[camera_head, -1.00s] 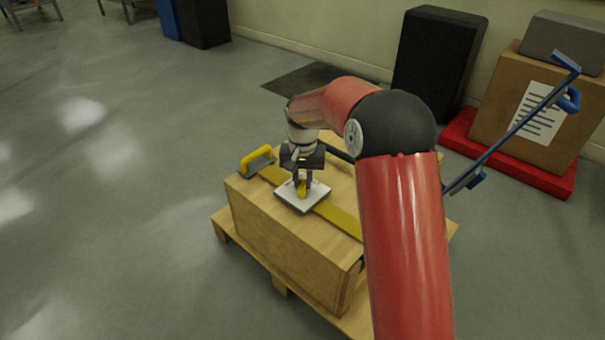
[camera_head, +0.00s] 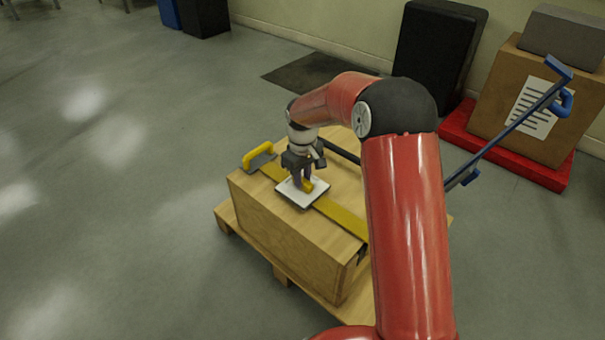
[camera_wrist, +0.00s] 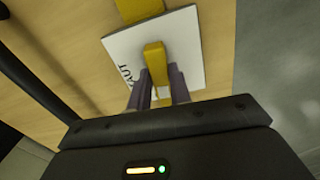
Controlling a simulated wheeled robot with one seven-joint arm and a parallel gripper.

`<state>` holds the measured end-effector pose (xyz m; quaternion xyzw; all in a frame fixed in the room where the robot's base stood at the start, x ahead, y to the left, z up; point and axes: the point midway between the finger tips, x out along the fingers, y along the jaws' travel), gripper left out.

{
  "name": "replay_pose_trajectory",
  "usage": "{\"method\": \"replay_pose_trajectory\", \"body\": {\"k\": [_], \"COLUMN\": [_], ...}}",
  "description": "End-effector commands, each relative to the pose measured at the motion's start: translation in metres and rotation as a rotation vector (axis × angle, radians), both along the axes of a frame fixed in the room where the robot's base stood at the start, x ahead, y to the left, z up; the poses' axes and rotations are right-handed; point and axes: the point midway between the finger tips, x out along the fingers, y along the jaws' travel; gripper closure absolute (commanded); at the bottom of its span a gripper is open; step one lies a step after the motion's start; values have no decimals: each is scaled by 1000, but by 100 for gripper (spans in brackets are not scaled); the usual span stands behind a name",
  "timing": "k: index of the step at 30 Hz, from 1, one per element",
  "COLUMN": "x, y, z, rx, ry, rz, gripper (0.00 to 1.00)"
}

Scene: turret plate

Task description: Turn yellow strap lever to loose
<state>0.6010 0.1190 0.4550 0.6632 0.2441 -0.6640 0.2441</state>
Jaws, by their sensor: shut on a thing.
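The yellow strap lever (camera_wrist: 155,62) stands on a white plate (camera_wrist: 122,52) on top of a wooden crate (camera_head: 280,232). My gripper (camera_wrist: 160,88) is shut on the lever, with one finger on each side of it. In the head view the lever (camera_head: 308,187) shows beside my fingers, and the white plate (camera_head: 290,195) lies under them. Dark lettering on the plate reads "AUT" in the wrist view; the rest is hidden. A flat yellow strap (camera_head: 340,216) runs across the crate top under the plate.
The crate sits on a wooden pallet (camera_head: 328,309). Floor at left is clear.

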Motion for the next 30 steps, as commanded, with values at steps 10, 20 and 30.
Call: {"method": "replay_pose_trajectory", "body": {"k": [10, 20, 30], "x": [1, 1, 1], "y": [0, 0, 0], "z": [1, 1, 1], "rx": [1, 1, 1], "ry": [-4, -4, -2], "rz": [93, 101, 100], "gripper": [100, 100, 58]}}
